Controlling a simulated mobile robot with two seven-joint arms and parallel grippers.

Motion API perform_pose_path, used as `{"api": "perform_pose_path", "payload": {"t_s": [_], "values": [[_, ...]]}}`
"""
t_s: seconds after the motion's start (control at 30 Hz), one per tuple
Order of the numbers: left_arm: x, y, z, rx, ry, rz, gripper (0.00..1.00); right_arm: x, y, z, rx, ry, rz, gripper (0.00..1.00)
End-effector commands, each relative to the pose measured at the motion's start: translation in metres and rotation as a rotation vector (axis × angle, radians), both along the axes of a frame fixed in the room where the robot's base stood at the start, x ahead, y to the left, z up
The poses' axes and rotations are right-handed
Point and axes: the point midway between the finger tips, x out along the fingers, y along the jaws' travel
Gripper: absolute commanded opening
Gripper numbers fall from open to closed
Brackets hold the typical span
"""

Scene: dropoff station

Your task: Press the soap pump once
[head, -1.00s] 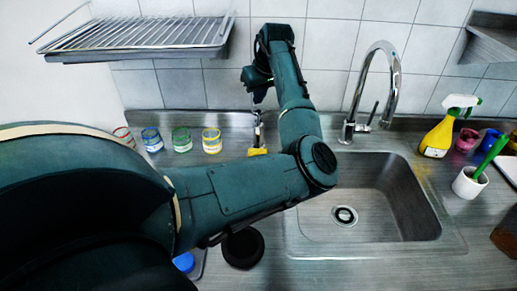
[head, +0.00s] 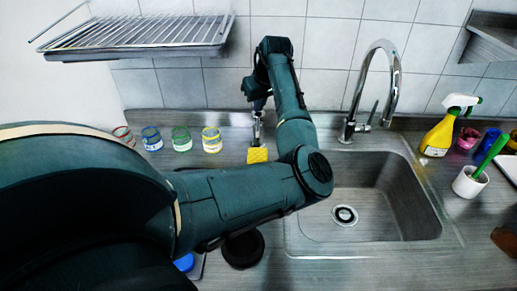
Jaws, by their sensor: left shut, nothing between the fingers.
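My left arm reaches in from the left across the counter, bent at the elbow. Its left gripper (head: 258,104) points down near the back wall, shut and empty. Directly below it stands a slim metallic upright, which looks like the soap pump (head: 257,132), left of the faucet. The gripper overlaps its top, and I cannot tell whether they touch. A yellow sponge-like block (head: 257,155) lies at the pump's front. My right gripper is not in view.
The faucet (head: 350,125) and sink (head: 415,215) are to the right. Several coloured glasses (head: 181,140) stand left, under a wire rack (head: 140,38). A yellow spray bottle (head: 437,137) and a white cup (head: 468,183) stand at the right. A dark round object (head: 243,250) lies in front.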

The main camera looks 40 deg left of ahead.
Motion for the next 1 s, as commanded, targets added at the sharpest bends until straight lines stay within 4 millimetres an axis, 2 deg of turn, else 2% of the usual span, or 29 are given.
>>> {"api": "perform_pose_path", "payload": {"t_s": [0.23,0.7,1.0], "values": [[-0.001,-0.001,0.001,-0.004,0.006,0.001,0.0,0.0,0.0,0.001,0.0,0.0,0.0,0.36],[-0.001,0.0,0.028,-0.003,0.003,0.001,0.0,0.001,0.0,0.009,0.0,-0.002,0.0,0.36],[-0.001,0.0,0.029,-0.002,0.003,0.001,0.0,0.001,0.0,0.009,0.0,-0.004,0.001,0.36]]}}
